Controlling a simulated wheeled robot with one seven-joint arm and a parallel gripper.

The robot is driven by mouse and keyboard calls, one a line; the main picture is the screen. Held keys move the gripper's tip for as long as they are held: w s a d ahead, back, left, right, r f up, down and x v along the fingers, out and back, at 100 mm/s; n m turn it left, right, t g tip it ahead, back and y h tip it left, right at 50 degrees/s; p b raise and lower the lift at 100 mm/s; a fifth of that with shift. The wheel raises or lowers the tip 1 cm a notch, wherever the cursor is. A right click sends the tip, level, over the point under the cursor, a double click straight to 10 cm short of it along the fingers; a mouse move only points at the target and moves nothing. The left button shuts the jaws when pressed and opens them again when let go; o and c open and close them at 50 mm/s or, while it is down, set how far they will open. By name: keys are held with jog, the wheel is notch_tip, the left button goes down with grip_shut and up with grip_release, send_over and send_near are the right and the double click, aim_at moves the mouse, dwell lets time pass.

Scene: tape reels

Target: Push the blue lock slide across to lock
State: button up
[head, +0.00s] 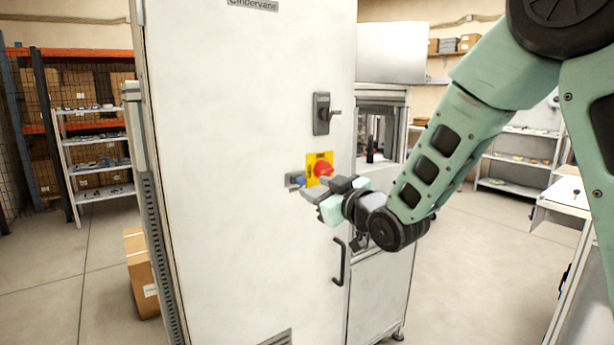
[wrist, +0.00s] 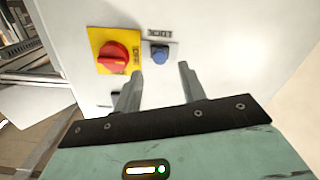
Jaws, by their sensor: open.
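The blue lock slide (head: 300,181) sits on a small grey plate on the white cabinet door (head: 240,120), just below and left of the red knob on its yellow plate. In the wrist view the blue slide (wrist: 159,53) shows as a round-faced blue piece under a dark lettered label (wrist: 160,33). My gripper (head: 318,189) is in front of the door, just right of the slide in the head view. In the wrist view its two fingers (wrist: 160,71) are apart and empty, with the slide seen beyond the gap. I cannot tell whether a fingertip touches it.
The red knob (wrist: 114,57) on its yellow plate is close beside the slide. A black handle (head: 339,262) is lower on the door, and a dark latch (head: 322,114) is above. A cardboard box (head: 142,275) stands on the floor left of the cabinet.

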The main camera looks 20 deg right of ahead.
aim_at(303, 182)
jog(key=shift+p+x, duration=0.45)
jog(key=shift+x, duration=1.8)
grip_shut()
jog(key=shift+w+d+b, duration=0.2)
jog(key=shift+d+b, duration=0.2)
jog(key=shift+d, duration=0.2)
jog(key=shift+w+d+b, duration=0.2)
jog(key=shift+d+b, duration=0.2)
jog(key=shift+d, duration=0.25)
grip_release()
jog(key=shift+d, duration=0.1)
jog(key=shift+r, duration=0.15)
